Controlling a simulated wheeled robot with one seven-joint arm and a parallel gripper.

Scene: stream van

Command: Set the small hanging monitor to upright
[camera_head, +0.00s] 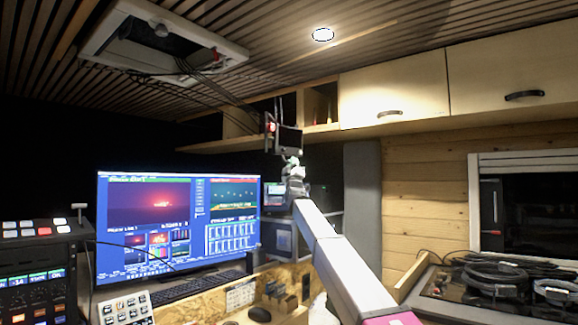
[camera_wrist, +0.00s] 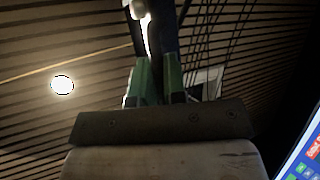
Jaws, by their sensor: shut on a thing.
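The small hanging monitor (camera_head: 288,139) is a dark panel near the middle of the head view, at the end of a thin arm (camera_head: 225,93) that comes down from the ceiling. A small red spot shows at its upper left. My gripper (camera_head: 291,160) is at its lower edge. In the wrist view, my gripper (camera_wrist: 158,85) has green fingers shut on a dark, narrow part of the monitor (camera_wrist: 163,35), seen nearly edge-on with a bright strip at its left. My gripper hides part of the monitor, and I cannot tell its exact tilt.
A large lit screen (camera_head: 178,222) stands on the desk behind a keyboard (camera_head: 190,287). Wooden cupboards (camera_head: 395,92) and an open shelf (camera_head: 320,105) are close to the right of the hanging monitor. A control panel (camera_head: 38,260) stands at the left, and coiled cables (camera_head: 495,277) lie at the right.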

